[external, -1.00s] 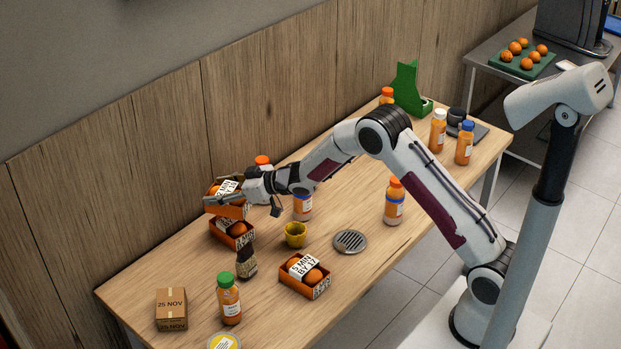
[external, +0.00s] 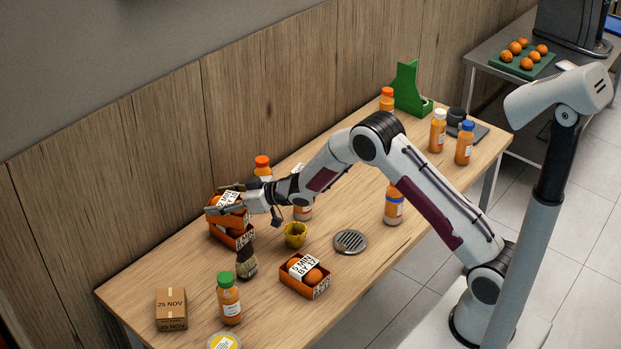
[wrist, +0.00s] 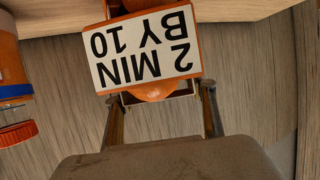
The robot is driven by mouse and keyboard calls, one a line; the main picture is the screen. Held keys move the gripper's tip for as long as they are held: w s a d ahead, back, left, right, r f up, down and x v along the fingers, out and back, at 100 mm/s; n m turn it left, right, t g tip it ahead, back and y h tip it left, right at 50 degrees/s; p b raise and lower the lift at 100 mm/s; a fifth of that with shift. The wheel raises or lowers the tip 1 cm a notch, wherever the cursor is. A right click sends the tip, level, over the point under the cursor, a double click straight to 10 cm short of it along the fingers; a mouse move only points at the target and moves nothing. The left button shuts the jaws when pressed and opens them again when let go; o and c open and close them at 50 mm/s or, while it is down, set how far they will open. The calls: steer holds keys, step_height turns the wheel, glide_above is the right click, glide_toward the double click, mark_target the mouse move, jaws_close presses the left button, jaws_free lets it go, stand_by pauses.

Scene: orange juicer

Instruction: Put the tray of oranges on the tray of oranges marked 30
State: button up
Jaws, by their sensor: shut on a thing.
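An orange tray of oranges (wrist: 155,92) with a white card reading "2 MIN BY 10" sits between the two fingers of my gripper (wrist: 161,108) in the wrist view. In the external view, my gripper (external: 217,199) is shut on this held tray (external: 235,219), at the left by the wall. A lower tray of oranges (external: 246,238) is directly under it. The two look stacked, though I cannot tell whether they fully touch. The lower tray's card is mostly hidden and its number is not readable.
A dark-topped shaker (external: 246,264), a yellow cup (external: 295,235) and juice bottles (external: 229,301) are close by. A small box (external: 171,309) is at the front left. Bare wood lies between them.

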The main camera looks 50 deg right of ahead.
steer(key=o, duration=1.3)
steer(key=shift+f, duration=0.1)
steer(key=shift+s, duration=0.1)
steer(key=shift+s+d+r, duration=0.25)
steer(key=shift+s+r, duration=0.1)
steer(key=shift+s, duration=0.05)
steer(key=shift+v, duration=5.45)
steer(key=shift+d+r, duration=0.1)
steer(key=shift+r, duration=0.05)
